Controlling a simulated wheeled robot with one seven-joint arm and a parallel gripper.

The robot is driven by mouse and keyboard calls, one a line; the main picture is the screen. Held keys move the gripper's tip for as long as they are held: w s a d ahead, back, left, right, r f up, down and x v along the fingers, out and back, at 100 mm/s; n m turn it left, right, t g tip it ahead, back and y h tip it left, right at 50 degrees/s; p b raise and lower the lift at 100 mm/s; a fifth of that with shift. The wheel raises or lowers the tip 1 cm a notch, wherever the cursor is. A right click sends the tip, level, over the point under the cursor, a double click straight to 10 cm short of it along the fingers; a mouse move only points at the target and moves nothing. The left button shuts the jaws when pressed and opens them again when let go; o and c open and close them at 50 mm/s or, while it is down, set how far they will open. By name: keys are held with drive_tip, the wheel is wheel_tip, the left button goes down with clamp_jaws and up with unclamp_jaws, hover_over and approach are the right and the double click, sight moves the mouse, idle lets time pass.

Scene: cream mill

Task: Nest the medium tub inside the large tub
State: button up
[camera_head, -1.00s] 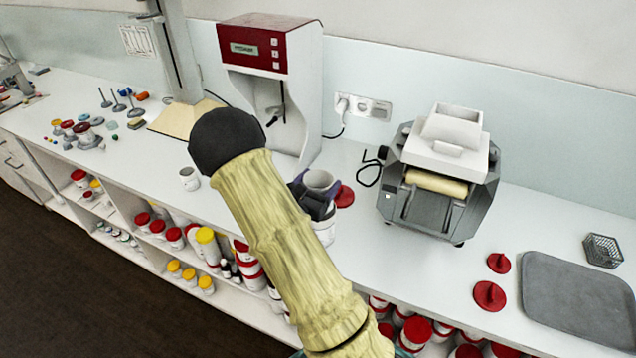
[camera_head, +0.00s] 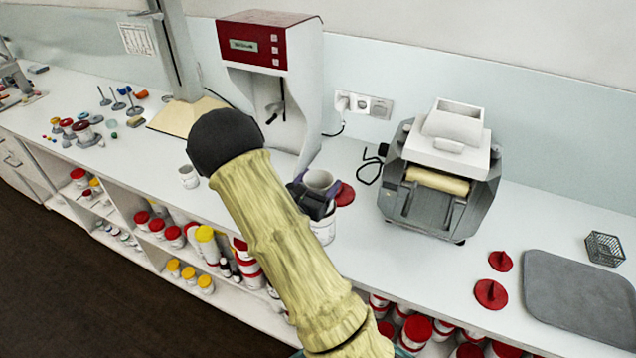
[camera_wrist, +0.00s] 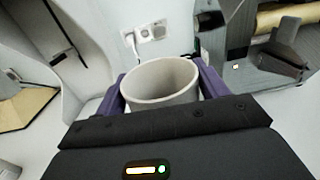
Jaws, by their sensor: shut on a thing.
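A white-grey open tub, the medium tub by its look (camera_head: 319,181), is held upright between the purple fingers of my gripper (camera_head: 318,187). In the wrist view the tub (camera_wrist: 160,82) shows an empty inside, with a finger on each side of it. A white tub with a label, likely the large tub (camera_head: 325,229), stands on the counter just below the held one. My gripper hides its rim and upper part, so I cannot tell whether the held tub is above its mouth or partly inside it. A smaller white tub (camera_head: 189,177) stands apart to the left.
A red lid (camera_head: 344,194) lies close behind the tubs. A grey roller mill (camera_head: 440,180) stands to the right and a red and white machine (camera_head: 270,80) behind. Two red lids (camera_head: 491,294) and a grey tray (camera_head: 580,305) lie at the right. The counter's front edge is near.

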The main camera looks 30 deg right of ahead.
drive_tip(key=shift+f+b, duration=0.55)
drive_tip(key=shift+f, duration=0.05)
idle(0.3)
drive_tip(key=o, duration=1.1)
drive_tip(key=shift+c, duration=0.2)
drive_tip(key=shift+r, duration=0.15)
wheel_tip(320, 180, up, 8)
drive_tip(key=p, duration=0.5)
drive_tip(key=shift+p, duration=0.35)
